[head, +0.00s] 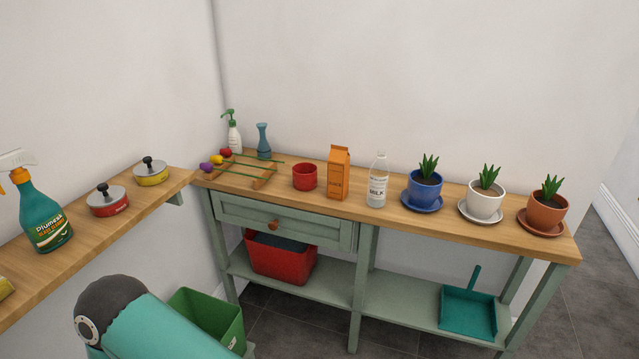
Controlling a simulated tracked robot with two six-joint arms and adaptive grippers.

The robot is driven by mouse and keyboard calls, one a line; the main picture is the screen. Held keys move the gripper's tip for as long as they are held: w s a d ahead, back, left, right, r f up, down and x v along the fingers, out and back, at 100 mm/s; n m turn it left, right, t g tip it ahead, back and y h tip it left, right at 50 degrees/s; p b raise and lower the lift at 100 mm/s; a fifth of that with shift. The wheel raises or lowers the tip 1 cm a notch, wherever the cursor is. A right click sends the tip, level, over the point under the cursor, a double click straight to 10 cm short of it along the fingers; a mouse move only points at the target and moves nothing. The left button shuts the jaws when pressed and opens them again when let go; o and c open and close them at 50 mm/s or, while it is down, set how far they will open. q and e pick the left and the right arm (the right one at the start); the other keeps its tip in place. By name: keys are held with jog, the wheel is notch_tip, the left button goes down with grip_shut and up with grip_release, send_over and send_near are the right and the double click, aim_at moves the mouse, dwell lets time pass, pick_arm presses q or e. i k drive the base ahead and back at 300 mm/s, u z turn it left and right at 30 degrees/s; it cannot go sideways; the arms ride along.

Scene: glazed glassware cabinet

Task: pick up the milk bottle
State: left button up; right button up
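The milk bottle (377,182) is clear with a white label reading MILK. It stands upright on the wooden top of the green console table (455,223), right of the orange carton and left of the blue plant pot. No gripper is near it. Part of my own arm, teal with a dark cap, shows at the lower left, but neither gripper is in view.
Beside the bottle stand an orange carton (338,173) and a blue pot (425,188) on a saucer. A red cup (305,177) is further left. A wooden shelf (85,238) with a spray bottle (43,215) and pots runs along the left wall.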

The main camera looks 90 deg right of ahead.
aim_at(378, 181)
jog(key=u, duration=0.5)
jog(key=i, duration=0.25)
jog(key=z, duration=2.4)
jog(key=i, duration=0.15)
jog(key=z, duration=1.45)
jog(key=k, duration=0.4)
jog(key=z, duration=0.45)
jog(key=i, duration=1.45)
jog(key=u, duration=0.35)
